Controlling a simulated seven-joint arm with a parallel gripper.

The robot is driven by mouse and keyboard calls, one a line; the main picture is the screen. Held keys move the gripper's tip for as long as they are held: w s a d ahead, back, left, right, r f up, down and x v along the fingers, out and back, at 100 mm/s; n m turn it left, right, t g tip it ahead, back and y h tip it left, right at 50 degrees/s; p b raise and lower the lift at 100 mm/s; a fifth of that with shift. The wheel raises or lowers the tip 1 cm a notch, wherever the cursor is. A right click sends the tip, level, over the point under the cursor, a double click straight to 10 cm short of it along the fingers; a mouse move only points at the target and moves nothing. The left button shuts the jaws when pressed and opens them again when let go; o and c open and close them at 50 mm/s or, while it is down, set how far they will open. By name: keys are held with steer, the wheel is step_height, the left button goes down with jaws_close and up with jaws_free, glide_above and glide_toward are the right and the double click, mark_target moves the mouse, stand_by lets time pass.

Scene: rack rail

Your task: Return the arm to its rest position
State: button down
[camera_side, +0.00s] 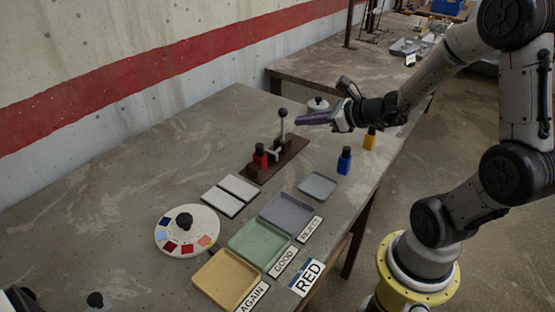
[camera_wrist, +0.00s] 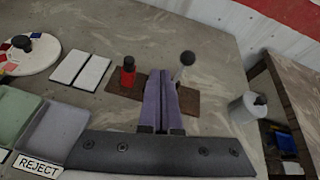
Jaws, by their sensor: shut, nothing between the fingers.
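My gripper (camera_side: 312,118) is shut and empty, held above the table to the right of the lever fixture. Its purple fingers (camera_wrist: 161,92) are pressed together in the wrist view. The fixture is a dark brown base (camera_side: 290,152) with an upright lever topped by a dark knob (camera_side: 283,112). A red bottle (camera_side: 261,156) stands at the base's left end, and it also shows in the wrist view (camera_wrist: 128,73). In the wrist view the fingers cover part of the base.
Yellow (camera_side: 226,280), green (camera_side: 259,243) and grey (camera_side: 287,212) trays line the front edge. A colour wheel (camera_side: 172,238) and two white plates (camera_side: 238,187) lie left. Blue (camera_side: 344,161) and orange (camera_side: 369,140) bottles stand right. A white round container (camera_side: 318,104) stands behind the gripper.

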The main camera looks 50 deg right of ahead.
steer(key=a+r+n+y, duration=0.4)
steer(key=a+r+n, duration=0.25)
steer(key=a, duration=0.45)
steer(key=s+a+r+n+g+y, duration=0.2)
steer(key=s+a+n+g, duration=0.3)
steer(key=s+a+n, duration=0.55)
steer(key=s+n+g+h, duration=0.1)
steer(key=s+n+g, duration=0.1)
steer(key=s+n, duration=0.5)
steer(key=s+d+f+n+h, duration=0.2)
steer(key=d+n+h, duration=0.4)
steer(key=d+n, duration=0.3)
steer(key=shift+d+f, duration=0.3)
steer(key=shift+d, duration=0.3)
steer(key=shift+s, duration=0.1)
